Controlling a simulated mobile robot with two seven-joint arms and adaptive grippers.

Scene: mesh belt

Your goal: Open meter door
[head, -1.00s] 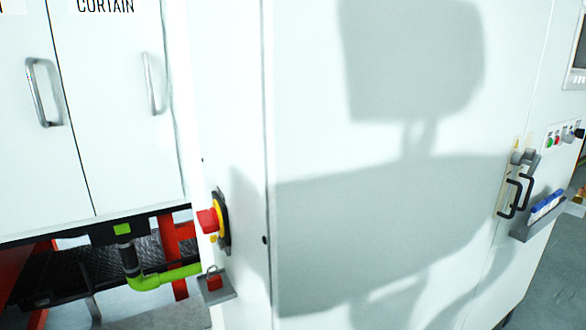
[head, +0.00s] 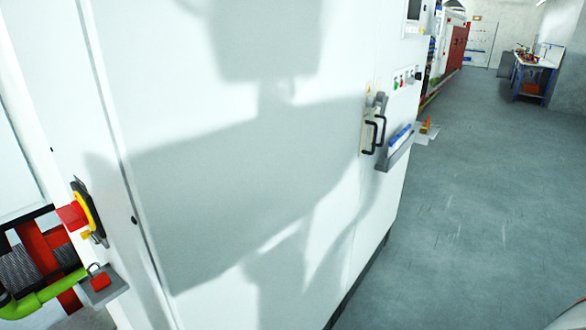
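A large white cabinet door panel (head: 160,50) fills the left and middle of the head view. A black looped handle (head: 374,135) is on a latch plate near the cabinet's right side. No meter or label marking a meter door shows, so I cannot tell which panel is the meter door. The panels in view look shut. Neither of my grippers is in view. A broad shadow lies across the cabinet front.
A grey tray with a blue item (head: 397,146) juts out beside the handle. Grey floor (head: 480,190) is clear at right. A workbench (head: 537,62) stands far back.

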